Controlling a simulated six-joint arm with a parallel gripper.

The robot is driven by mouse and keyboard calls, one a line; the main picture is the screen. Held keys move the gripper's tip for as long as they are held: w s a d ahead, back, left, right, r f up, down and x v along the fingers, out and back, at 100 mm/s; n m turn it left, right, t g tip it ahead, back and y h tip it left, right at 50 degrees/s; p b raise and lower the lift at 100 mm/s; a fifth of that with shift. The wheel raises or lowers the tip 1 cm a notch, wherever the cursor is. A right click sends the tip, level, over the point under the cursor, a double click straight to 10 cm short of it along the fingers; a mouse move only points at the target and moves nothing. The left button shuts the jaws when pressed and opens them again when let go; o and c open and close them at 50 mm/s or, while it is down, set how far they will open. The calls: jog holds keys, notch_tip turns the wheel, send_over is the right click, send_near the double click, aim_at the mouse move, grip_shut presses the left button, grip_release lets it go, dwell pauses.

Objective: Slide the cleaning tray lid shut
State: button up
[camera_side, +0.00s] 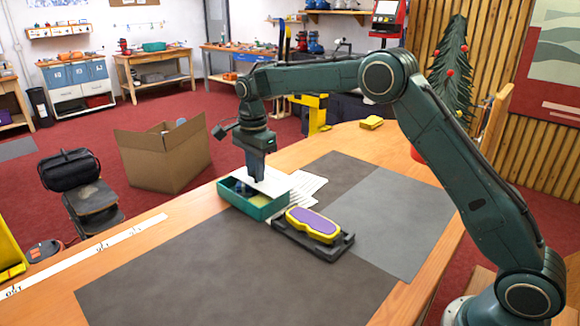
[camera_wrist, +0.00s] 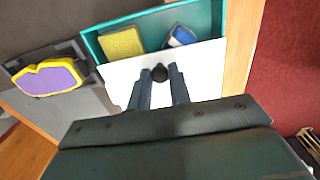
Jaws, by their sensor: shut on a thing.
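The teal cleaning tray (camera_side: 254,204) sits on the bench and is partly open. Its white lid (camera_side: 278,184) covers the right part in the side view; the left part is uncovered. In the wrist view the lid (camera_wrist: 120,82) lies below the open part of the tray (camera_wrist: 92,44). A yellow sponge (camera_wrist: 122,43) and a blue-and-white item (camera_wrist: 181,37) show inside. My gripper (camera_side: 256,176) points down over the lid. In the wrist view my gripper (camera_wrist: 159,76) has its two fingers on either side of the lid's dark knob (camera_wrist: 160,72), shut on it.
A purple-and-yellow eraser-like block (camera_side: 312,222) rests on a dark holder (camera_side: 333,246) close beside the tray. White sheets (camera_side: 309,185) lie behind the tray. A white marked strip (camera_side: 95,253) lies along the bench edge. The dark mat (camera_side: 180,270) in front is clear.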

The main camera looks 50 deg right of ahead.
jog(key=shift+a, duration=2.3)
jog(key=o, duration=0.4)
jog(key=shift+o, duration=0.2)
jog(key=shift+r, duration=0.1)
jog(key=shift+r, duration=2.95)
jog(key=shift+r, duration=0.1)
jog(key=shift+r, duration=1.85)
